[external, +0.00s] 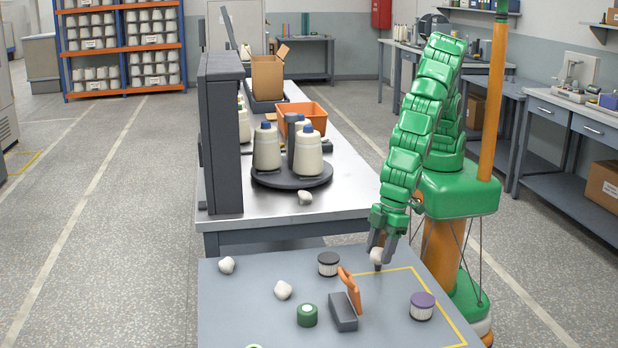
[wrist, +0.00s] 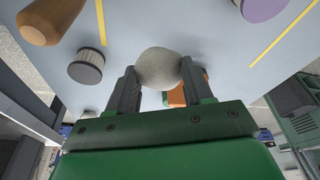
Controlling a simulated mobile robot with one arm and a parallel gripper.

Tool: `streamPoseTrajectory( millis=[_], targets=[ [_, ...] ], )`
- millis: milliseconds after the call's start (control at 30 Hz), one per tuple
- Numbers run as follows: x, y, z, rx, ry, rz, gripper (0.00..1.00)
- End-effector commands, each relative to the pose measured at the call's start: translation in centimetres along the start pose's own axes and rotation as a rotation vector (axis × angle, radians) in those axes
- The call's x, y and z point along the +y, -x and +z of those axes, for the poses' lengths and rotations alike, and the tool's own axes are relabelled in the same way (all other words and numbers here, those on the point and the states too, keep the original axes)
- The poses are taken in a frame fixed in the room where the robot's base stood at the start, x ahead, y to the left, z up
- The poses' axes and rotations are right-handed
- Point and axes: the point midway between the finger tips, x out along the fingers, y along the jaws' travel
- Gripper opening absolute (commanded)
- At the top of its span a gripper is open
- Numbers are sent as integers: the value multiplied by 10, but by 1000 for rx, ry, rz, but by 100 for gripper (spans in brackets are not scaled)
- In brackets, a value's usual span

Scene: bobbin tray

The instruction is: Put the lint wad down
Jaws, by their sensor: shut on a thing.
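My gripper (external: 379,256) is shut on a whitish lint wad (external: 376,254), above the far right part of the grey-blue table (external: 240,315). In the wrist view the wad (wrist: 158,67) is a rounded grey-white lump pinched between the two dark fingers of my gripper (wrist: 158,78). Its underside is hidden, and I cannot tell how high it is above the surface. A yellow outline (external: 438,306) is marked on the table near and below the gripper. Similar whitish wads lie at the table's left (external: 226,265) and middle (external: 283,290).
A dark-topped bobbin (external: 328,263), a green one (external: 307,314) and a purple one (external: 422,305) stand on the table. Behind, a steel bench (external: 352,198) carries large cones (external: 309,154) and another wad (external: 305,198).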

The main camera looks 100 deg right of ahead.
Motion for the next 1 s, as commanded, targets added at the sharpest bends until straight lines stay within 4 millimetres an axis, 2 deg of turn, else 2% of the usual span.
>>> streamPoseTrajectory(
  millis=[167,267,367,700,1000],
  targets=[
    [4,1,-3,0,-5,1,23],
    [15,4,-12,-1,-22,5,23],
    [36,10,-27,0,-50,10,23],
    [138,40,-86,-1,-174,39,23],
    [238,74,-122,0,-283,70,23]
  ],
)
